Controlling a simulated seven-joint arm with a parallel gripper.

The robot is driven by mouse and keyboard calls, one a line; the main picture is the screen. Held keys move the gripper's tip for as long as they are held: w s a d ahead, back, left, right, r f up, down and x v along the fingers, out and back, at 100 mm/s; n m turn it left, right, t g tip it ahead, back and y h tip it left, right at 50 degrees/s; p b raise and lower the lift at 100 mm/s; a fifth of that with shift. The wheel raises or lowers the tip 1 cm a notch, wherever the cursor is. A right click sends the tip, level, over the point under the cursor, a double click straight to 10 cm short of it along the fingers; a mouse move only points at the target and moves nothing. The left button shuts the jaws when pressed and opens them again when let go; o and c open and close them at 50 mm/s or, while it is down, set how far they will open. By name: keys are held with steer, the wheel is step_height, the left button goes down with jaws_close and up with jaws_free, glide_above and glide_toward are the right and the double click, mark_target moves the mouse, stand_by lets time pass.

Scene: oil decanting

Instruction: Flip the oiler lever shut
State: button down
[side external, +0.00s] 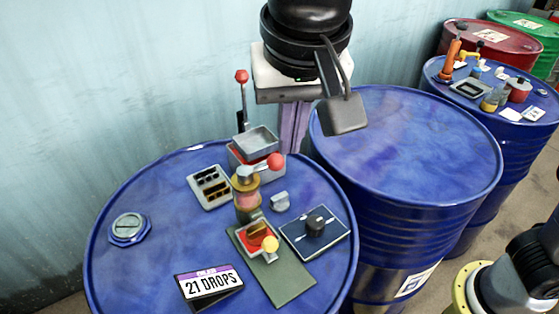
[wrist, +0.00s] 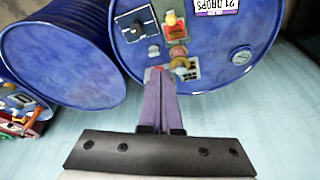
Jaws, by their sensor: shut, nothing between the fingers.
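The oiler (side external: 247,196), an upright amber-and-brass cylinder with a grey cap, stands near the middle of the front blue drum. A short lever (side external: 262,166) with a red ball end (side external: 275,161) sticks out rightward beside the cap. In the wrist view the oiler (wrist: 178,52) is small and partly unclear. My gripper (side external: 291,148) points down with its purple fingers together, behind and right of the oiler; its tips are partly hidden by a red box with a grey tray. In the wrist view the fingers (wrist: 160,76) reach toward the drum; contact with the lever cannot be told.
A tall lever (side external: 241,77) with a red ball stands behind the red-and-grey tray box (side external: 255,142). The drum top (side external: 150,195) also carries a slotted grey block (side external: 209,187), a knob plate (side external: 315,232), a "21 DROPS" sign (side external: 209,284) and a cap (side external: 129,228). The neighbouring drum (side external: 420,150) is bare.

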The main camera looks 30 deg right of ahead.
mark_target(280, 162)
steer(key=shift+s+a, duration=0.1)
steer(key=shift+s, duration=0.05)
steer(key=shift+w+d+f, duration=0.45)
steer(key=shift+w+f, duration=0.6)
steer(key=shift+f, duration=0.65)
steer(key=shift+w+d+f, duration=0.45)
steer(key=shift+w+f, duration=0.65)
steer(key=shift+f, duration=0.65)
steer(key=shift+w+d+f, duration=0.45)
steer(key=shift+w+f, duration=0.6)
steer(key=shift+f, duration=0.65)
steer(key=shift+w+d+n, duration=0.1)
steer(key=shift+d+n, duration=0.05)
steer(key=shift+n, duration=0.65)
